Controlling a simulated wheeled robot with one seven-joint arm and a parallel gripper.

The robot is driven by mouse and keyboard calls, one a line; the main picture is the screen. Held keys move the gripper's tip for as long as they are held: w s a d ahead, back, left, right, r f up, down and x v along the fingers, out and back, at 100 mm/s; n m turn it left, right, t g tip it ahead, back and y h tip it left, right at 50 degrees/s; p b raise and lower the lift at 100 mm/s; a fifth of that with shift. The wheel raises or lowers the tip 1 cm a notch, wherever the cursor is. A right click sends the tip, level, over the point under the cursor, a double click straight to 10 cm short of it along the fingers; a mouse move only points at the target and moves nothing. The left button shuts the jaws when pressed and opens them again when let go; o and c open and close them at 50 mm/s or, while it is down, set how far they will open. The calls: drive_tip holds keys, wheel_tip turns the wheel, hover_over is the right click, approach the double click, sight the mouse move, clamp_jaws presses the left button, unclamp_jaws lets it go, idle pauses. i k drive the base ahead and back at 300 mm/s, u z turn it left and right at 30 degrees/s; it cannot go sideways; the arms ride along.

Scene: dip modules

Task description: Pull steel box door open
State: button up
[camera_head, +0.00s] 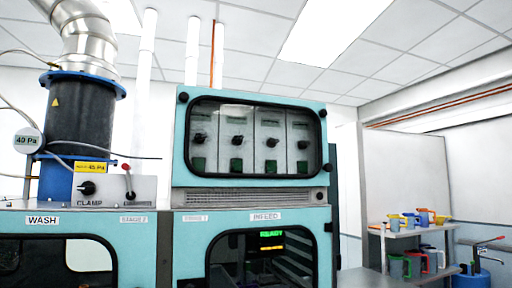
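No plain steel box door can be singled out in this view. A teal-framed window panel (252,96) on the upper cabinet looks shut, with several dark knobs and green squares behind it. Below it, the INFEED window (224,256) of the teal machine shows a lit green display and rails inside; it is cut off by the bottom edge. A small grey box (142,188) with a black knob and a red-tipped switch stands at the left, by the CLAMP label. My gripper is not in view.
A dark cylinder with blue flanges (81,125) and a silver duct (88,40) rise at the left, with loose hoses and a gauge (28,140). A shelf with coloured jugs (400,232) and a blue container with a red-handled tap (472,277) stand at the right.

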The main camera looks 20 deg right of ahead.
sight(185, 174)
drive_tip(key=z, duration=1.6)
drive_tip(key=i, duration=0.9)
drive_tip(key=u, duration=1.25)
